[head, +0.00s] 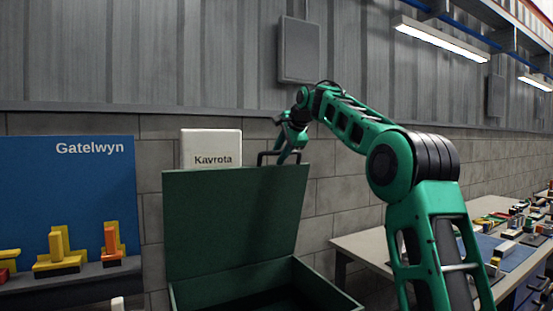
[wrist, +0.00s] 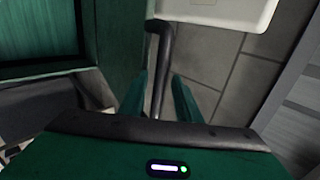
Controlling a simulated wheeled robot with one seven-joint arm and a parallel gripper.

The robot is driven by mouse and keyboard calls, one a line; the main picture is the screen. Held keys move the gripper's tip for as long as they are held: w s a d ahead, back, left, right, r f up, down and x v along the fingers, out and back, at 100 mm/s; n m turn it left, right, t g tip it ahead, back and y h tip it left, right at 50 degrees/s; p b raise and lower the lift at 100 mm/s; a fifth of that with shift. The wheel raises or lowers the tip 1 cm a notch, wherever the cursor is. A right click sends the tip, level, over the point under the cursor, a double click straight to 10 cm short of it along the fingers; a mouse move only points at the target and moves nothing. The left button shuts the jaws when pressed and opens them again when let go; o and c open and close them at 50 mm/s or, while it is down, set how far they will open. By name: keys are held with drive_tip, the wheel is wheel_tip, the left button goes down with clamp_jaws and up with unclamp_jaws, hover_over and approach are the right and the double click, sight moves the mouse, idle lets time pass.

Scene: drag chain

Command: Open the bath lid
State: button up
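The dark green bath (head: 325,291) is at the bottom centre of the head view. Its green lid (head: 235,222) stands raised, close to upright, at the back of the opening, so part of the dark inside shows. A dark bar handle (head: 265,154) sits at the lid's top right edge. My gripper (head: 284,158) is at this handle, at the top of the lid. In the wrist view, the handle (wrist: 164,62) runs between my two green fingers (wrist: 160,95). The fingers stand apart with a gap visible on each side of the bar. The bath's lower front is out of view.
A white box marked Kavrota (head: 211,147) is on the wall behind the lid. A blue Gatelwyn panel (head: 70,190) with yellow and orange parts stands left. A workbench (head: 375,245) with many small items is right, behind my arm.

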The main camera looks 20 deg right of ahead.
drive_tip(key=shift+a+f, duration=0.15)
drive_tip(key=shift+a, duration=0.2)
drive_tip(key=shift+s, duration=0.1)
drive_tip(key=shift+s+r, duration=0.2)
drive_tip(key=shift+r, duration=0.1)
drive_tip(key=v, duration=1)
drive_tip(key=shift+d, duration=0.2)
drive_tip(key=shift+w+r, duration=0.1)
drive_tip(key=shift+r, duration=0.05)
drive_tip(key=s+d+f+n+g+h, duration=0.1)
drive_tip(key=s+d+f+n+g, duration=0.15)
drive_tip(key=s+f, duration=0.95)
drive_tip(key=s+d+f+n+g+h, duration=0.1)
drive_tip(key=s+d+f+n+g, duration=0.15)
drive_tip(key=s+f, duration=0.95)
drive_tip(key=s+a+f+n+g, duration=0.1)
drive_tip(key=s+f+n+g, duration=0.1)
drive_tip(key=s+f, duration=0.8)
drive_tip(key=s+a+f+n+g+y, duration=0.1)
drive_tip(key=s+f+n+g, duration=0.1)
drive_tip(key=s+f, duration=0.9)
drive_tip(key=s+n, duration=0.1)
drive_tip(key=s, duration=0.6)
drive_tip(key=shift+s+f+g, duration=0.25)
drive_tip(key=shift+s+g, duration=0.15)
